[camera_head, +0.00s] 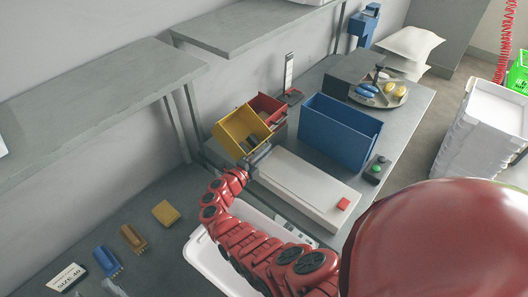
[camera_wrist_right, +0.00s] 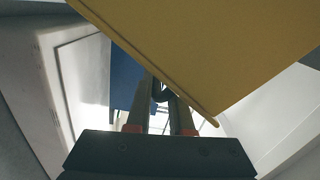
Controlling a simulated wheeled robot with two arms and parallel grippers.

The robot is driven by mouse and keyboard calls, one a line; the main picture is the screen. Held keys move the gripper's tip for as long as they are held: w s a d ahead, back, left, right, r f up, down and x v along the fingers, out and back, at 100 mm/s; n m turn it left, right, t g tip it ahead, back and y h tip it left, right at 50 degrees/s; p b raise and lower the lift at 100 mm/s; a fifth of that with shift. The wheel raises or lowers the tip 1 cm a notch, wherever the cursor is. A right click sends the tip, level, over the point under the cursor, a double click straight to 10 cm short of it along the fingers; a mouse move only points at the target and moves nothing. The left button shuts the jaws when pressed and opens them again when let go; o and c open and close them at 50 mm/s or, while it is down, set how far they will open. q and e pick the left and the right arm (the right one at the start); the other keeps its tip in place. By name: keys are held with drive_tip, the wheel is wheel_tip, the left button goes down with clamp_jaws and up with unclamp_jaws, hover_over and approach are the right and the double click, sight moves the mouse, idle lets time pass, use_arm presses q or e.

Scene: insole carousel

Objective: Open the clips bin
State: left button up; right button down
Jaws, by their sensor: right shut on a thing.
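A yellow bin (camera_head: 238,126) stands tilted beside a red bin (camera_head: 268,108) on the far table, its open top facing me and dark pieces inside. I cannot read a label on either bin. My right gripper (camera_head: 261,154) is at the yellow bin's lower front edge and is shut on it. In the right wrist view, the yellow wall (camera_wrist_right: 215,45) fills the top, and the gripper's fingers (camera_wrist_right: 160,98) reach under its edge. The exact grip point is partly hidden. My left gripper is not in view.
A flat white box (camera_head: 300,180) with a red button lies in front of the bins. A blue bin (camera_head: 340,128) stands to the right, beside a green-button box (camera_head: 377,168). A white tray (camera_head: 205,250) lies under my arm. Grey shelves (camera_head: 100,95) overhang at left.

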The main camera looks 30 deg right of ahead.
drive_tip(key=shift+s+a+f, duration=0.1)
drive_tip(key=shift+s+f, duration=0.05)
drive_tip(key=shift+f, duration=0.3)
idle(0.4)
drive_tip(key=c, duration=1.1)
unclamp_jaws()
drive_tip(key=shift+o, duration=0.9)
drive_tip(key=shift+w, duration=0.2)
